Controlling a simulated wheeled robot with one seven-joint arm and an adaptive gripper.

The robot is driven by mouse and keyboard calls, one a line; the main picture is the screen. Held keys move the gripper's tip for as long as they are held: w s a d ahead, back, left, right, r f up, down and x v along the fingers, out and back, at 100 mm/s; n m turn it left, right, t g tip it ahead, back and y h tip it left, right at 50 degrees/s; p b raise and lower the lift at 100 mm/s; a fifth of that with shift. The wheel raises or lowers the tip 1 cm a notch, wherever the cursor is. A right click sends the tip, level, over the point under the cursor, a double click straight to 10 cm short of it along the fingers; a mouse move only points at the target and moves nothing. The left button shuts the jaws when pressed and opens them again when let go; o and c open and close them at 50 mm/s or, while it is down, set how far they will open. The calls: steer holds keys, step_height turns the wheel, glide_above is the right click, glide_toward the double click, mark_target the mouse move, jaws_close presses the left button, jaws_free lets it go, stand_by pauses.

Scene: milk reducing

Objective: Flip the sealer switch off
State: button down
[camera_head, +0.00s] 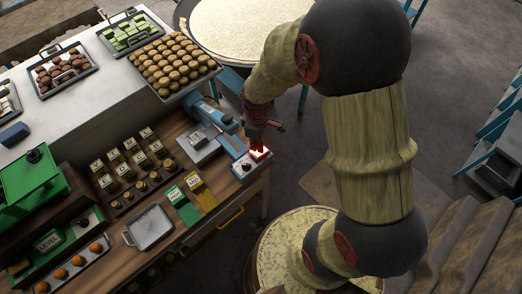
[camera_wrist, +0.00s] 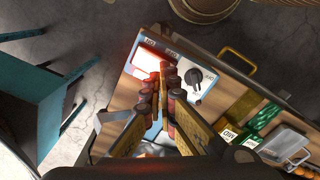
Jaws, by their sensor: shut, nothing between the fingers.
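The sealer (camera_head: 241,165) is a blue and grey device at the right end of the wooden counter. Its switch (camera_head: 262,154) glows bright red at the counter corner. In the wrist view the lit switch (camera_wrist: 146,62) is white-red on the control panel (camera_wrist: 208,92), left of a black dial (camera_wrist: 195,79). My gripper (camera_head: 259,146) is directly above the switch, pointing down. In the wrist view my gripper (camera_wrist: 166,70) is shut and empty, with its tips beside the lit switch, between it and the dial. I cannot tell whether the tips touch the switch.
A metal tray (camera_head: 150,229) and green and yellow packs (camera_head: 183,205) lie on the counter. Trays of round brown food (camera_head: 174,62) stand on the white surface behind. A large round vat (camera_head: 250,25) is at the back. The floor right of the counter has some free room.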

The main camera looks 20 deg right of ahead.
mark_target(258, 154)
steer(key=shift+f+b, duration=1.1)
steer(key=shift+f, duration=0.6)
stand_by(1.5)
steer(key=shift+r+p, duration=2.6)
steer(key=shift+r, duration=1)
steer(key=shift+f, duration=0.1)
steer(key=shift+s+m, duration=0.15)
steer(key=shift+m, duration=0.25)
steer(key=s+r+m+t+b, duration=0.5)
steer(key=s+r+m+b, duration=0.3)
steer(key=s+r+b, duration=0.4)
steer(key=s+b, duration=0.1)
steer(key=b, duration=0.3)
steer(key=shift+s+r+m+t, duration=0.3)
steer(key=shift+r+m, duration=0.05)
steer(key=shift+m, duration=0.05)
